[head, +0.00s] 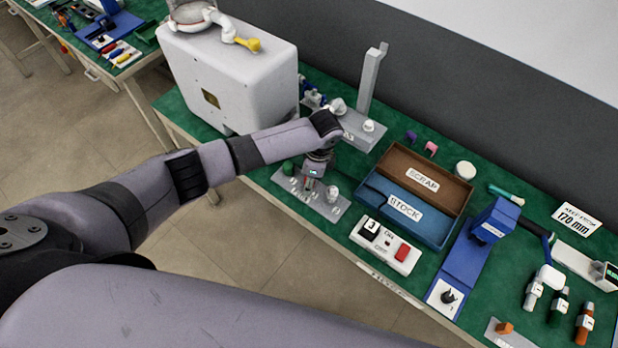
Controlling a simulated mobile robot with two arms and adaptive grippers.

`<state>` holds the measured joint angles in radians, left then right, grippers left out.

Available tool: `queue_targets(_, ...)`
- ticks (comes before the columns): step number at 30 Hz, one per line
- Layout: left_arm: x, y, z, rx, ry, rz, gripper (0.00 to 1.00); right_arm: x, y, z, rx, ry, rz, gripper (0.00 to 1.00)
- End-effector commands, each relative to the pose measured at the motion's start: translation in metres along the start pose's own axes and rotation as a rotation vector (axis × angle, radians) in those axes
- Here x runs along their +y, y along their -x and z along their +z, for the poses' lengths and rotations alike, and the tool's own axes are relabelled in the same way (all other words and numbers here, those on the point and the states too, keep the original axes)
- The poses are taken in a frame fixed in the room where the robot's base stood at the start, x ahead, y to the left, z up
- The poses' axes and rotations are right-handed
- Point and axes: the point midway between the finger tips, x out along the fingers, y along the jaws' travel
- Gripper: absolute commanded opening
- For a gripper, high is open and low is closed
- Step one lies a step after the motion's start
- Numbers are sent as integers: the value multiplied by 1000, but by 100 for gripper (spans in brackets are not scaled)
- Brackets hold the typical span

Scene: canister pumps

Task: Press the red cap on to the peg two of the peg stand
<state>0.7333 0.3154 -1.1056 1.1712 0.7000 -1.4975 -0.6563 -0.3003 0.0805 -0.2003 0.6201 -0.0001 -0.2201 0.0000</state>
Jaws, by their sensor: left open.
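My left gripper (314,176) points down over a grey plate with small pegs, which looks like the peg stand (318,205). The gripper is open, but its fingertips are small and partly hidden by the arm. A green cap (288,167) sits at the plate's left end, and a pale grey cap (332,193) stands right of the gripper. I cannot make out the red cap; the gripper covers the middle of the plate. I cannot read any peg number. My right gripper is not in view.
A large white machine (230,80) stands left behind my arm. A grey fixture with a tall post (371,80) is behind the gripper. The brown SCRAP tray (396,160) and blue STOCK tray (440,232) lie right. A control box (385,245) with a red button is in front.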

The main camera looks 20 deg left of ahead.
Motion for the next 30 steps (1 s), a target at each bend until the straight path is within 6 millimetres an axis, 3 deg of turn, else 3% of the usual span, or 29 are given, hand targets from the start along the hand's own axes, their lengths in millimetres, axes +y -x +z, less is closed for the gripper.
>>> queue_targets(7, 0, 2, 0, 0, 0, -1, 46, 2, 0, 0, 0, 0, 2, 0)
queue_targets(11, -1, 12, -1, 3, 0, -2, 46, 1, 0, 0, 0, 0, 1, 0)
queue_targets(24, -1, 99, 0, 2, 0, -3, 46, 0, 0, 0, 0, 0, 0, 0)
queue_targets(30, 0, 118, 0, 1, 0, -1, 46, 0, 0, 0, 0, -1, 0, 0)
